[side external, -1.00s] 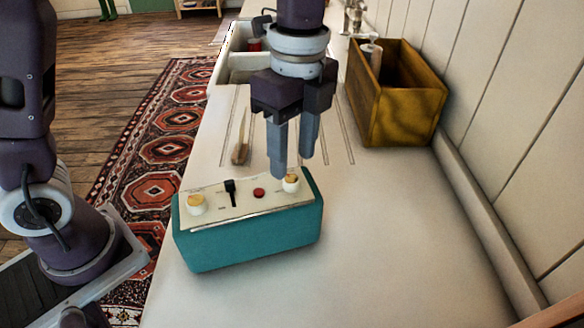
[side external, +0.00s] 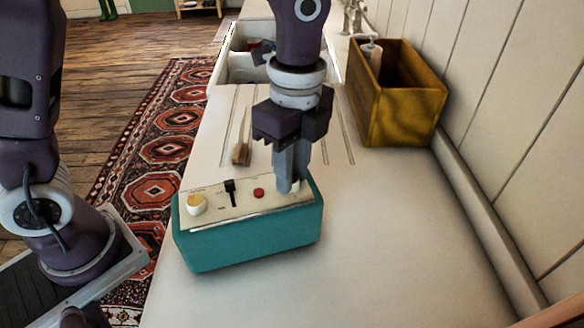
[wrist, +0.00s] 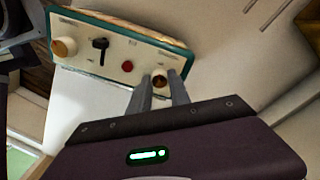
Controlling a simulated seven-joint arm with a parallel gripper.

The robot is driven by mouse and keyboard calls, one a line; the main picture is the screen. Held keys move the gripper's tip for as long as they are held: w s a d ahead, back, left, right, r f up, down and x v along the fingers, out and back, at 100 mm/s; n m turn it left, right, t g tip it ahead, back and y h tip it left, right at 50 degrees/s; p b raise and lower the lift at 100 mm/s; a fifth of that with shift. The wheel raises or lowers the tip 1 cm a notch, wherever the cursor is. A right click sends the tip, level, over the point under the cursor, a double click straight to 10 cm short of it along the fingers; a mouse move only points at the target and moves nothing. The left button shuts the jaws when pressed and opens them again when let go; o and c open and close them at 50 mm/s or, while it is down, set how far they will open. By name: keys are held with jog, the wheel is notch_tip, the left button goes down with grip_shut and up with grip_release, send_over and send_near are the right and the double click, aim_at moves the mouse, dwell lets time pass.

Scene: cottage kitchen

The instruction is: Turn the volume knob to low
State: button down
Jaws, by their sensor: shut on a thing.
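A teal box (side external: 250,240) with a cream top panel stands on the counter. The panel carries a left knob (side external: 196,204), a black lever (side external: 231,192), a red button (side external: 259,194) and a right knob. My gripper (side external: 290,187) points down at the right end of the panel, its fingers closed around the right knob. In the side view the fingers mostly hide that knob. In the wrist view the right knob (wrist: 159,79) shows between the two fingertips. The panel's lettering is too small to read, so I cannot tell which knob is the volume.
A wooden brush (side external: 241,145) lies on the counter behind the box. A wooden crate (side external: 400,125) stands at the back right by the wall, near the sink (side external: 232,68). The counter right of the teal box is clear.

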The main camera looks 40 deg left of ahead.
jog(key=shift+n, duration=0.3)
jog(key=n, duration=0.7)
jog(key=shift+n, duration=0.3)
jog(key=n, duration=0.3)
jog(key=shift+h, duration=0.3)
jog(key=shift+n+t, duration=0.3)
jog(key=shift+n, duration=1.8)
jog(key=c, duration=1.2)
grip_release()
jog(key=shift+s+a, duration=0.1)
